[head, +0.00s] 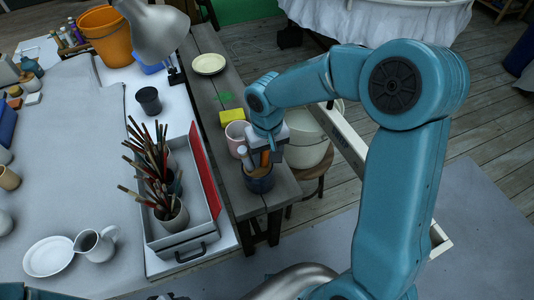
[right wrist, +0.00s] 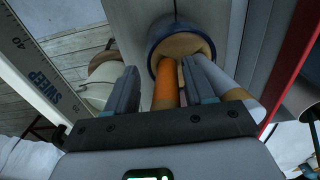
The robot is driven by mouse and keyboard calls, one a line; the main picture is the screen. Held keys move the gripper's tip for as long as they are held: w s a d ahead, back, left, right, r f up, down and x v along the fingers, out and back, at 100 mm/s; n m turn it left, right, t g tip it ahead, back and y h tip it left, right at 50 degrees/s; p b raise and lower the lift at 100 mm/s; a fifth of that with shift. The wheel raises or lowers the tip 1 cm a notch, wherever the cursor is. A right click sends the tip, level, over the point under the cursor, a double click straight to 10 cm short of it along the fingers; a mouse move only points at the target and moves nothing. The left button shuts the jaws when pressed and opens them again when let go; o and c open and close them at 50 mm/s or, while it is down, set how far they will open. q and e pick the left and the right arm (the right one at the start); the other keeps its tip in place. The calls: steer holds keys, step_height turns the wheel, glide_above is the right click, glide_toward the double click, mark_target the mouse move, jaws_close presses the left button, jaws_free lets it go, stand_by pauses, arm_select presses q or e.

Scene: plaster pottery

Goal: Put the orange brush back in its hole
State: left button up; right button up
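The orange brush (head: 265,158) stands at a dark blue pot (head: 260,180) on the wooden bench. In the right wrist view the orange brush (right wrist: 165,88) runs between my fingers toward the tan top of the pot (right wrist: 156,43). Its far end appears to meet that top; I cannot tell how deep it sits. My right gripper (right wrist: 160,80) is open around the brush. A clear gap shows at its left finger, and the right finger is close to the brush. In the head view my right gripper (head: 262,150) is just above the pot, its fingers partly hidden. My left gripper is not in view.
A pale thick handle (right wrist: 238,97) stands in the pot beside the right finger. A pink cup (head: 236,137) and a yellow sponge (head: 231,116) are close by on the bench. A grey tray (head: 182,240) with several brushes is to the left. A white bucket (head: 307,142) stands right.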

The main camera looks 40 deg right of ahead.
steer(key=shift+f, duration=0.1)
step_height(320, 180, up, 16)
steer(key=shift+r, duration=0.25)
stand_by(0.5)
